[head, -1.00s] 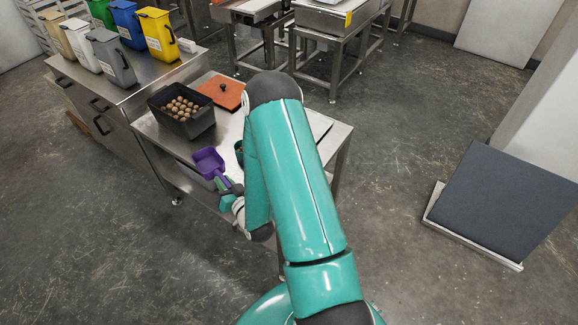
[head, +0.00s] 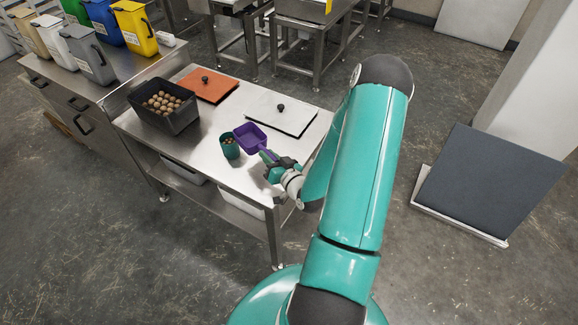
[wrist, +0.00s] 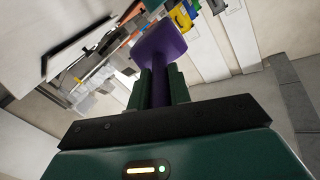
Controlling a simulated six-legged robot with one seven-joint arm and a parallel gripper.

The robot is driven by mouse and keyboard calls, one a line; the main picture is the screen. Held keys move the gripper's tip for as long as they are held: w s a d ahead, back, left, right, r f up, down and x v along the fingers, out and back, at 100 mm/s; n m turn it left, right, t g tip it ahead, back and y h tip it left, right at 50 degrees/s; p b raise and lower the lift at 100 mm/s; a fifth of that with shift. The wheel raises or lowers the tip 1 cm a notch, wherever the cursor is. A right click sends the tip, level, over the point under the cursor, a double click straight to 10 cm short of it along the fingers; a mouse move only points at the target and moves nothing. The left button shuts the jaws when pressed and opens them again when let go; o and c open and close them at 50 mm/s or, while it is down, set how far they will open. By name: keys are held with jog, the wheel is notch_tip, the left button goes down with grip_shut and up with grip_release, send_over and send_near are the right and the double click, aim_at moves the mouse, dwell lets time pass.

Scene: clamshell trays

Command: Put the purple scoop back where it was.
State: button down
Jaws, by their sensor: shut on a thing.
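The purple scoop (head: 251,137) is held by its handle in my gripper (head: 268,157), above the steel table near its front right part. In the wrist view the scoop (wrist: 161,42) points away from my gripper (wrist: 159,88), whose fingers are shut on the handle. The scoop's pan looks empty in the head view. A teal cup (head: 230,149) with several small brown pieces in it stands on the table just left of the scoop. A dark bin (head: 180,121) of round brown things stands further left.
The steel table (head: 205,152) has an orange lid (head: 209,87) and a white lid (head: 282,113) with black knobs at its back. Coloured bins stand on a cabinet (head: 100,88) at the upper left. The tabletop's front left is clear.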

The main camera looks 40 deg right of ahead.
jog(key=d+f, duration=0.2)
jog(key=s+d+f, duration=0.1)
jog(key=d+f, duration=0.1)
jog(key=s+d+f, duration=0.1)
jog(key=d+f, duration=0.1)
jog(key=d, duration=0.1)
jog(key=shift+s+f, duration=0.1)
jog(key=shift+f, duration=0.1)
jog(key=f, duration=0.3)
jog(key=shift+s+d, duration=0.15)
jog(key=shift+d, duration=0.15)
jog(key=shift+f, duration=0.45)
jog(key=c, duration=1.3)
grip_release()
jog(key=shift+f, duration=0.1)
